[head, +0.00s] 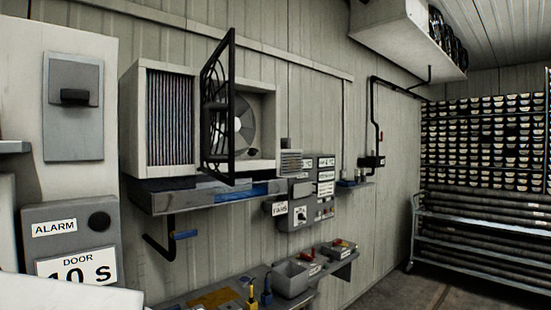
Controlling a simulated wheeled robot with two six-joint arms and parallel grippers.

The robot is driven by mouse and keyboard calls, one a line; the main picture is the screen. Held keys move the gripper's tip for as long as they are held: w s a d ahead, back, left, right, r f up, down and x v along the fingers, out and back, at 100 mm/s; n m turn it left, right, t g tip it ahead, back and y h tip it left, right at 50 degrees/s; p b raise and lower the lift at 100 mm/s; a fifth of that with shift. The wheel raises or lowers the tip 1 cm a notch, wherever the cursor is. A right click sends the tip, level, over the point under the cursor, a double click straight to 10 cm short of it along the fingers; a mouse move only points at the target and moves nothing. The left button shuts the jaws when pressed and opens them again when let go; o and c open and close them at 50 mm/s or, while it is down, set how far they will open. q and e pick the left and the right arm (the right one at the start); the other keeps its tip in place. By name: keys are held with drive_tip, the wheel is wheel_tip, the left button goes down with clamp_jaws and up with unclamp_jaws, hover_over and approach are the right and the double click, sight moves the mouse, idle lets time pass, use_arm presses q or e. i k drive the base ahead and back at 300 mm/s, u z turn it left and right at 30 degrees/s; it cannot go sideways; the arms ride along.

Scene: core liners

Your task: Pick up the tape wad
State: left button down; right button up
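I cannot make out a tape wad anywhere in the head view. Neither gripper is in view.
A shelf (200,201) runs below the fan unit. Lower down, a bench holds a grey bin (292,278), yellow and blue tools (251,294) and an orange item (214,299). An alarm panel (70,232) stands left. A loaded rack (485,219) stands right, with floor before it.

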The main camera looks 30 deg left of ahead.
sight(253, 156)
drive_tip(key=z, duration=0.3)
drive_tip(key=i, duration=2.6)
drive_tip(key=u, duration=1.2)
drive_tip(key=i, duration=0.75)
drive_tip(key=u, duration=0.95)
